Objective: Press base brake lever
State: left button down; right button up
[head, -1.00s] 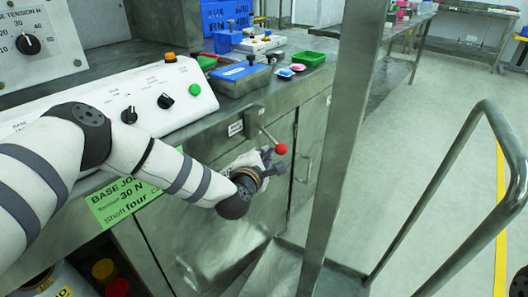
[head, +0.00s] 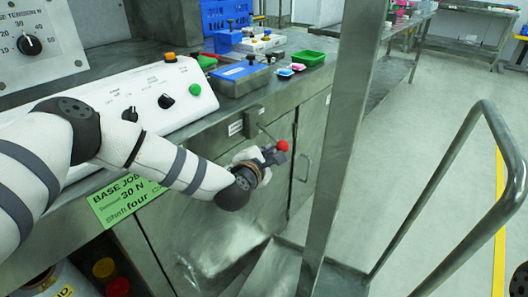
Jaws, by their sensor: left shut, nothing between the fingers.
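The base brake lever is a thin metal rod with a red ball knob (head: 283,146), sticking out from a bracket on the front of the grey metal cabinet. My left gripper (head: 275,155) is shut and empty, with its dark fingertips just below and left of the red knob. The fingers overlap the knob's lower edge in the picture; whether they touch it I cannot tell. Part of the rod shows above the gripper. My right gripper is not in view.
A white control panel (head: 150,95) with knobs and buttons lies on the bench above my left arm. A green job card (head: 125,200) hangs on the cabinet front. A steel post (head: 340,150) and a tubular handrail (head: 450,160) stand to the right.

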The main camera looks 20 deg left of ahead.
aim_at(276, 141)
pick_arm(q)
jog(key=r+n, duration=0.1)
jog(key=d+r+n+g+h, duration=0.1)
jog(key=r+n, duration=0.1)
jog(key=shift+s+d+g+h, duration=0.15)
jog(key=shift+s+g+h, duration=0.15)
jog(key=shift+h, duration=0.1)
notch_tip(276, 141, up, 3)
jog(key=n+h, duration=0.1)
jog(key=n+g+h, duration=0.1)
jog(key=n, duration=0.1)
jog(key=shift+d+r+p, duration=0.1)
jog(key=shift+r+p, duration=0.1)
jog(key=shift+p, duration=0.15)
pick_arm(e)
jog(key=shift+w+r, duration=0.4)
